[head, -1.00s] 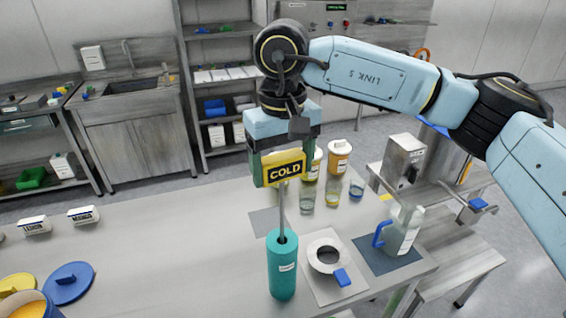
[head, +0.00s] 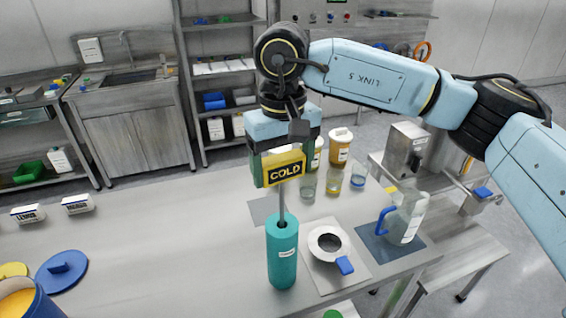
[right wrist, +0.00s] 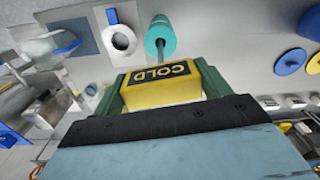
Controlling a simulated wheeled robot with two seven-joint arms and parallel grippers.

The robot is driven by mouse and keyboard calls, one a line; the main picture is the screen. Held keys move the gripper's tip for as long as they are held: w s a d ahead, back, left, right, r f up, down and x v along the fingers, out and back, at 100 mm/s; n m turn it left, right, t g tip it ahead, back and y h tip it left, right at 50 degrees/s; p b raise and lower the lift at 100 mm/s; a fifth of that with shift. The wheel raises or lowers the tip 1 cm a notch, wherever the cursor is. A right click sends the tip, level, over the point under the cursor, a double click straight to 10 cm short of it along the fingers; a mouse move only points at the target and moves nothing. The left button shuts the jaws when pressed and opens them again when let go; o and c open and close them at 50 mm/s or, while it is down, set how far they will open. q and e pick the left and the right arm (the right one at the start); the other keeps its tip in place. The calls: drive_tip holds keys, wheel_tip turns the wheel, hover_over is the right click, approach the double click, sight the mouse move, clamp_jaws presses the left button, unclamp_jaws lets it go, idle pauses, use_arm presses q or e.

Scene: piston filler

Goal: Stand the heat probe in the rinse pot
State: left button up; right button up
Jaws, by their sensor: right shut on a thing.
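The heat probe has a yellow handle (head: 284,170) marked COLD and a thin metal rod pointing down. My right gripper (head: 285,165) is shut on the handle, with a green finger at each side; the handle also shows in the right wrist view (right wrist: 160,85). The teal cylinder, which I take for the rinse pot (head: 282,258), stands upright on the table below the gripper. The rod's lower end goes into the dark opening in its top; the tip is hidden. The pot also shows in the right wrist view (right wrist: 160,36). My left gripper is out of view.
Several glasses and jars stand behind. A blue lid (head: 62,270) lies at left. The table's left middle is clear.

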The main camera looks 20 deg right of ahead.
sight(283, 208)
drive_tip(key=shift+f+b, duration=0.95)
drive_tip(key=shift+f, duration=0.4)
drive_tip(key=shift+f+b, duration=3.8)
drive_tip(key=shift+f, duration=0.85)
drive_tip(key=o, duration=1)
drive_tip(key=shift+o, duration=0.2)
drive_tip(key=shift+r, duration=0.5)
wheel_tip(283, 208, up, 12)
drive_tip(key=shift+r, duration=0.25)
